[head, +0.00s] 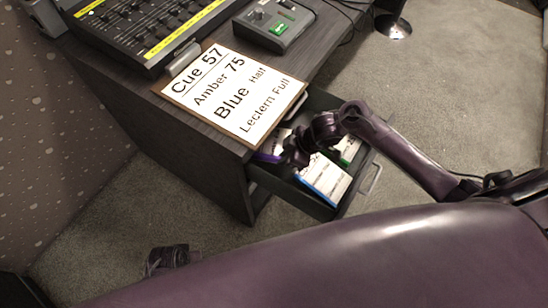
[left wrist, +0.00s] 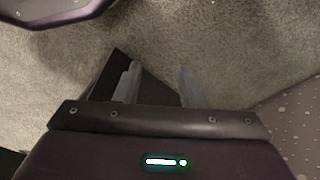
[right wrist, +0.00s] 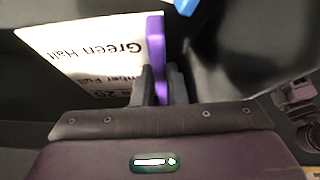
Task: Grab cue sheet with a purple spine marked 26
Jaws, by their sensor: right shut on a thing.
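The cue sheet with a purple spine stands in the open drawer; its spine (head: 268,157) shows beside my right gripper (head: 290,158). In the right wrist view the purple spine (right wrist: 155,45) runs between the two fingertips (right wrist: 158,88), which are shut on it. I cannot read a number on the spine. My left gripper (head: 170,258) is low at the left, away from the desk; in the left wrist view its fingers (left wrist: 160,88) are apart with nothing between them.
The drawer (head: 325,210) also holds a blue-spined sheet (head: 325,180) and a green-marked one (head: 349,150). On the desk above are a clipboard (head: 235,92) reading "Cue 57", a fader console (head: 150,28) and a small grey box (head: 275,22). Carpet (head: 455,90) is clear at right.

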